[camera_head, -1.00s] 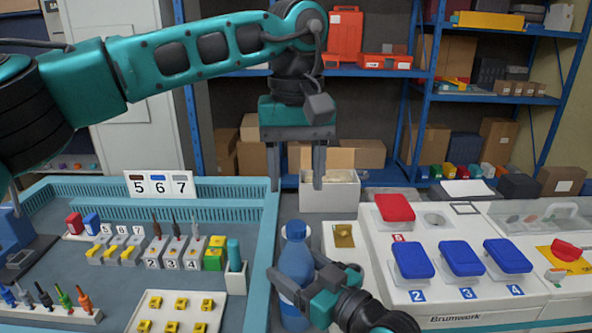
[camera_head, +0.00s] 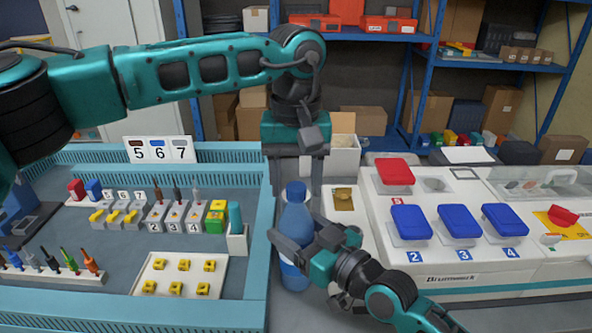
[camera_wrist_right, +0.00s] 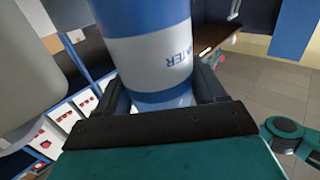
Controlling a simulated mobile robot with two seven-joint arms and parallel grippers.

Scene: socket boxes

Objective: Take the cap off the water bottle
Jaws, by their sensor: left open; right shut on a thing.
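The water bottle (camera_head: 296,222) is blue with a white label and stands upright between the teal-edged tray and the white station. Its blue cap (camera_head: 295,191) is on top. My right gripper (camera_head: 292,246) is shut around the bottle's body. In the right wrist view, the bottle (camera_wrist_right: 150,50) is between the dark fingers, with "WATER" on its label. My left gripper (camera_head: 295,188) points down from above, open, with one finger on each side of the cap. I cannot tell whether either finger touches the cap.
The teal-edged tray (camera_head: 263,245) with connectors and screwdrivers lies left. The white station (camera_head: 440,258) with blue and red lids stands right. A small brown-gold plate (camera_head: 343,198) is close beside the bottle. Shelves with boxes are behind.

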